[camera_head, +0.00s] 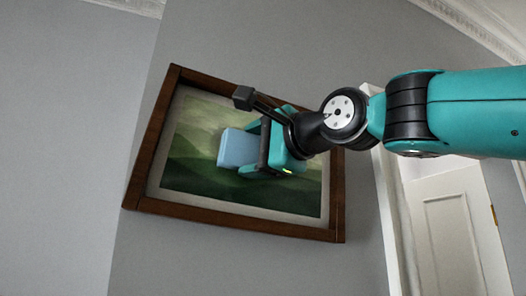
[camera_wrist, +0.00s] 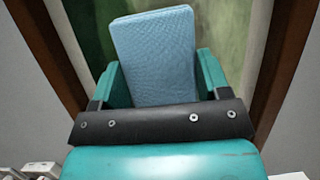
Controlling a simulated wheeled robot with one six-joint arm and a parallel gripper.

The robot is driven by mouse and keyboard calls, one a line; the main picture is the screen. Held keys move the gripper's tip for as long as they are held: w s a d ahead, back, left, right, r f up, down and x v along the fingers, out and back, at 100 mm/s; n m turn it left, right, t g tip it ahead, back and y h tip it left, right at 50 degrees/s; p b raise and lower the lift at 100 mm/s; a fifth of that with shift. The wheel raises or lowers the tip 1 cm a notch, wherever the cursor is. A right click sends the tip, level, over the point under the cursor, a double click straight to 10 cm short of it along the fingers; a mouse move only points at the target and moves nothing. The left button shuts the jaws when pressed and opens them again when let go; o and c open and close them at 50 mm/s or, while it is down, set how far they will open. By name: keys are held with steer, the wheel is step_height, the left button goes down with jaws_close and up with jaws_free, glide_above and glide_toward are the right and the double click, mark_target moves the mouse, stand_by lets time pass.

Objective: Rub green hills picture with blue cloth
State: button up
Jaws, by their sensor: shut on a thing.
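The green hills picture (camera_head: 190,177) hangs on the grey wall in a brown wooden frame, tilted in the head view. The picture also shows in the wrist view (camera_wrist: 222,35) behind the cloth. The blue cloth (camera_head: 237,148) is a folded light-blue block in front of the picture's middle. It fills the upper middle of the wrist view (camera_wrist: 155,55). My gripper (camera_head: 258,148) is shut on the cloth, with a teal finger on each side of it in the wrist view (camera_wrist: 157,82). Whether the cloth touches the picture surface, I cannot tell. My gripper and wrist hide the picture's right part.
A white door (camera_head: 450,235) and its white frame stand to the right of the picture, below my arm. A wall corner runs just left of the picture. White moulding (camera_head: 480,28) edges the ceiling. The wall below the picture is clear.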

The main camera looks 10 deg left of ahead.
mark_target(207, 137)
steer(key=shift+s+a+r+p, duration=0.2)
steer(key=shift+s+a, duration=0.35)
steer(key=shift+a, duration=0.4)
steer(key=shift+s+a+r+p, duration=0.1)
steer(key=shift+s+a+p, duration=0.2)
steer(key=shift+s+a, duration=0.5)
steer(key=shift+s+a+r+p, duration=0.15)
steer(key=shift+s+a+p, duration=0.15)
steer(key=shift+a, duration=0.85)
steer(key=shift+d+r+p, duration=0.15)
steer(key=shift+r+p, duration=0.5)
steer(key=shift+r, duration=0.2)
steer(key=shift+w+d+f+b, duration=0.2)
steer(key=shift+w+d, duration=0.35)
steer(key=shift+d, duration=0.4)
steer(key=shift+w+d+f+b, duration=0.15)
steer(key=shift+w+d+b, duration=0.2)
steer(key=shift+w+d, duration=0.4)
steer(key=shift+w+d+f+b, duration=0.15)
steer(key=shift+w+d+b, duration=0.2)
steer(key=shift+d, duration=0.75)
steer(key=w+d, duration=0.4)
steer(key=d, duration=0.2)
steer(key=shift+f, duration=0.4)
steer(key=shift+a, duration=0.1)
steer(key=shift+s, duration=0.1)
